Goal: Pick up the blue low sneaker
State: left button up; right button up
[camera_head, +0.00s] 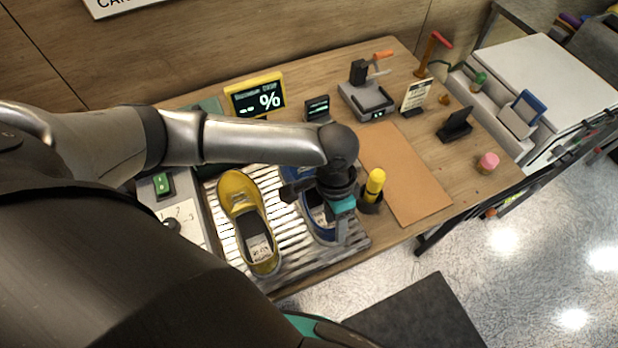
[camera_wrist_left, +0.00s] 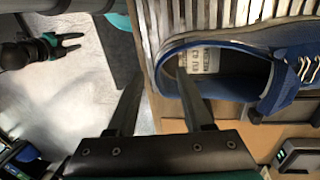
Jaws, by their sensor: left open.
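The blue low sneaker (camera_head: 322,222) stands on the slatted rack (camera_head: 287,244), partly hidden by my left gripper (camera_head: 340,225) and wrist in the head view. In the left wrist view the blue sneaker (camera_wrist_left: 245,72) shows its heel end, pale insole label and laces. My left gripper (camera_wrist_left: 162,85) is open at the heel. One finger overlaps the shoe's opening and the other is outside, beyond the heel. I cannot tell whether either touches. What looks like my right gripper (camera_wrist_left: 68,43) is over the floor, with its fingers apart.
A yellow sneaker (camera_head: 246,220) stands on the rack, left of the blue one. A yellow-topped bottle (camera_head: 374,186) in a dark holder is close to the right. A brown mat (camera_head: 405,180) lies bare beyond it. A yellow-framed sign (camera_head: 255,96) stands behind.

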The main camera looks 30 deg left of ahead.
pick_arm(q)
jog(key=shift+s+d+f, duration=0.1)
jog(key=shift+d+f, duration=0.1)
jog(key=shift+f, duration=0.9)
grip_shut()
dwell(0.6)
